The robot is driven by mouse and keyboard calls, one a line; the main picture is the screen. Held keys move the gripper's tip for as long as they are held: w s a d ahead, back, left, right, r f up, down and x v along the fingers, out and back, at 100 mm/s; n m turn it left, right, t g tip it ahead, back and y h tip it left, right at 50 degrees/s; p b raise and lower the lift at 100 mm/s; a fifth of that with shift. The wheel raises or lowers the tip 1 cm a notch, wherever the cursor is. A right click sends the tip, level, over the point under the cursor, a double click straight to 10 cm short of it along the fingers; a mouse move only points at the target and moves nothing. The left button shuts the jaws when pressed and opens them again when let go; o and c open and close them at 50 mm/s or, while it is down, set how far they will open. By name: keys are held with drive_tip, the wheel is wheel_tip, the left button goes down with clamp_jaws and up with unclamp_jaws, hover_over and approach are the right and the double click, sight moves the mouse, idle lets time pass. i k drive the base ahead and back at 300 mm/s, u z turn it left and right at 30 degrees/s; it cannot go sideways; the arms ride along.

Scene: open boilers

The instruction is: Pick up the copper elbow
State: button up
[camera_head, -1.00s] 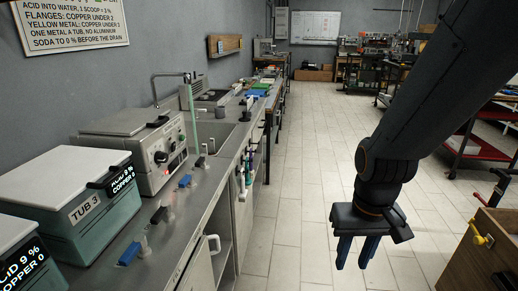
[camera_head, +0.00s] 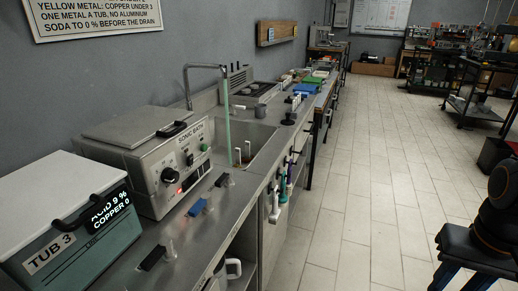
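I cannot make out a copper elbow in this view. My gripper (camera_head: 462,274) is at the lower right, over the tiled floor and well away from the counter. Its two blue fingers point down and are cut off by the bottom edge, so their tips are hidden. Nothing shows between the parts of the fingers that I see.
A steel counter (camera_head: 232,184) runs along the left wall with a sink. On it stand Tub 3 (camera_head: 60,215), reading acid 9 %, copper 0, and a sonic bath (camera_head: 150,160). Tools hang on its front. The tiled floor (camera_head: 365,190) is clear; a cart (camera_head: 475,112) stands at right.

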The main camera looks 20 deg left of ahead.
sight(248, 159)
drive_tip(key=i, duration=3.05)
drive_tip(key=u, duration=2.75)
drive_tip(key=i, duration=0.5)
